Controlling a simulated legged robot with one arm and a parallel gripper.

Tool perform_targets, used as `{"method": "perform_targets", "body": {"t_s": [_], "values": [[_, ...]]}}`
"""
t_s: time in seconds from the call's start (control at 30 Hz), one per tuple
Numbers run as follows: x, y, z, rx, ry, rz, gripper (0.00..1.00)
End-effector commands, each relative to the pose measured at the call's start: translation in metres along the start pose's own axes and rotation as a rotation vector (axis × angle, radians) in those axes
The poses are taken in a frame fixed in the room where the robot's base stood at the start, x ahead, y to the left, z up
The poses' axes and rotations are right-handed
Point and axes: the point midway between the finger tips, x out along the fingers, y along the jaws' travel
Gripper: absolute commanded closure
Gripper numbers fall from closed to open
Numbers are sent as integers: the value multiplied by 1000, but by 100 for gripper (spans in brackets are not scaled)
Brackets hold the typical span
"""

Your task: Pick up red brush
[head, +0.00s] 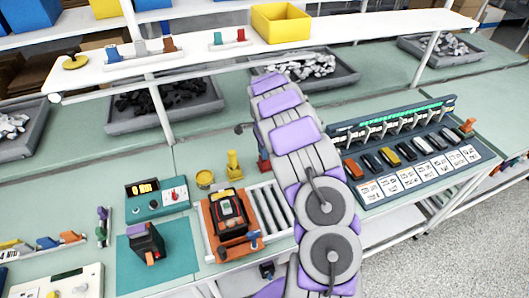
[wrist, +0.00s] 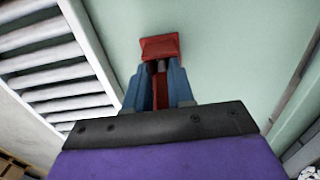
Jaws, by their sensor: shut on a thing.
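The red brush (wrist: 160,47) is in the wrist view, with its wide red head beyond my fingertips and its narrower red handle between them. My gripper (wrist: 159,68), with blue fingers, is shut on the handle. The pale green bench top lies below the brush; I cannot tell whether the brush touches it. In the head view my purple and grey arm hides most of the gripper and brush. Only a small red and blue bit shows at the arm's left edge.
A roller rack (head: 272,208) and an orange tray with a black and red device (head: 230,213) stand left of my arm. A yellow part (head: 233,163) stands close by. A breaker panel (head: 400,150) is to the right. A white shelf (head: 330,35) overhangs the bench behind.

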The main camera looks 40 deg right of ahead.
Motion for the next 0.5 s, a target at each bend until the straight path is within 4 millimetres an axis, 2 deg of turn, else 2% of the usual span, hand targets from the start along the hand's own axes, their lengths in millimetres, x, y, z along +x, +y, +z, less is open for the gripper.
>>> {"method": "perform_targets", "body": {"t_s": [0.03,0.3,0.5], "values": [[1,1,-11,5,15,-4,100],[0,0,-15,7,11,-3,100],[-18,0,-17,8,11,-8,100]]}}
